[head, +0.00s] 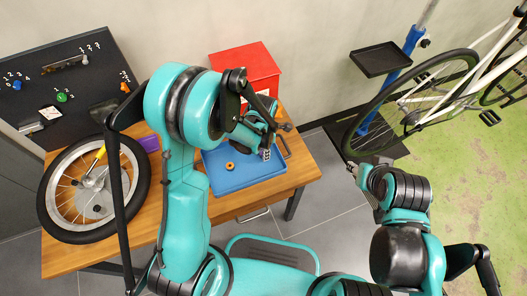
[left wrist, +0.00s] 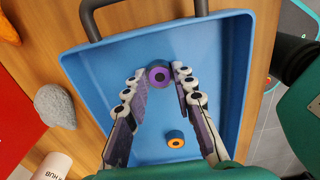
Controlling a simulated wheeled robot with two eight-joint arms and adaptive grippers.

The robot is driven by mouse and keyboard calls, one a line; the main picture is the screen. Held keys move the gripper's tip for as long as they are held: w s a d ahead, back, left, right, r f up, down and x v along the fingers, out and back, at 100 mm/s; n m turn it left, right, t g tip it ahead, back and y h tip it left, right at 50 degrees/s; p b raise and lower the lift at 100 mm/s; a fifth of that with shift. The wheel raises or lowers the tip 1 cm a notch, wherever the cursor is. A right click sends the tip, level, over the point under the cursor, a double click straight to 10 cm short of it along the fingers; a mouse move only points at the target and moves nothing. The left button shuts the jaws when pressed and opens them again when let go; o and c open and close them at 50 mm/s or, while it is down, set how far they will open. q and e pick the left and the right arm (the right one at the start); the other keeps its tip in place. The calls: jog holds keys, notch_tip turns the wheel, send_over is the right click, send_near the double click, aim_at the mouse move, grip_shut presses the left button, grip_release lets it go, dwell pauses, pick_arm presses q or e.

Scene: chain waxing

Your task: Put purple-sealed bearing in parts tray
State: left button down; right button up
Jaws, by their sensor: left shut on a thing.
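The purple-sealed bearing (left wrist: 159,75) is between my left fingertips, a ring with a dark bore. My left gripper (left wrist: 160,84) is shut on it over the far end of the blue parts tray (left wrist: 105,50). I cannot tell whether the bearing touches the tray floor. In the head view, my left gripper (head: 267,153) is over the right part of the tray (head: 225,185), and the bearing is hard to make out there. An orange-sealed bearing (left wrist: 175,139) lies in the tray. My right gripper (head: 354,170) is off the table to the right; its fingers are too small to read.
A spoked wheel (head: 60,222) lies on the wooden table's left side. A red box (head: 243,62) stands behind the tray. A grey lump (left wrist: 54,106) and a white cylinder (left wrist: 53,167) lie beside the tray. A bicycle (head: 430,92) stands to the right.

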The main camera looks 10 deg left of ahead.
pick_arm(q)
jog(key=shift+f, duration=0.25)
jog(key=c, duration=1.3)
grip_release()
jog(key=shift+r, duration=0.1)
jog(key=shift+o, duration=0.2)
jog(key=shift+r, duration=0.1)
jog(key=shift+r, duration=0.3)
notch_tip(320, 180, up, 12)
jog(key=p, duration=0.5)
jog(key=s+a+r+m+t, duration=0.3)
jog(key=s+r+m, duration=0.3)
jog(key=m, duration=0.6)
jog(key=s+a+r+m+t, duration=0.4)
jog(key=s+r+m, duration=0.2)
jog(key=m, duration=0.6)
notch_tip(320, 180, up, 2)
jog(key=shift+m, duration=0.4)
